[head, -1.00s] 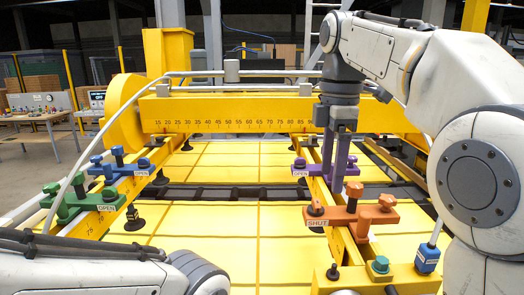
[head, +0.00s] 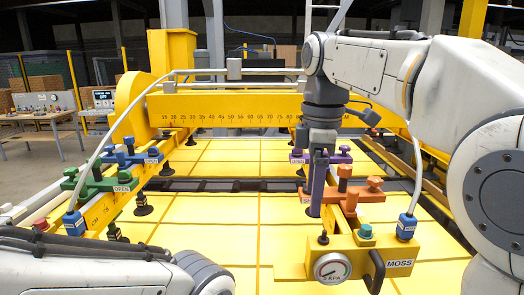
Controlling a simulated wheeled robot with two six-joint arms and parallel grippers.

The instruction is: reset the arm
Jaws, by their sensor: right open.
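My right gripper (head: 316,206) points down from the upper right in the head view. Its jaws are open, seen nearly edge-on, with nothing visible between them. It overlaps the left side of the orange valve (head: 370,189) and the front of the purple valve (head: 338,158); I cannot tell whether it touches either. The orange valve's label is mostly hidden. My left arm crosses the lower left corner, and its gripper is out of view.
The yellow lifter frame carries a blue valve (head: 143,156) and a green valve (head: 88,183), labelled OPEN. A pressure gauge (head: 332,268) and black handle (head: 377,270) are at the front. Yellow panels (head: 215,215) lie below. A table (head: 42,120) stands far left.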

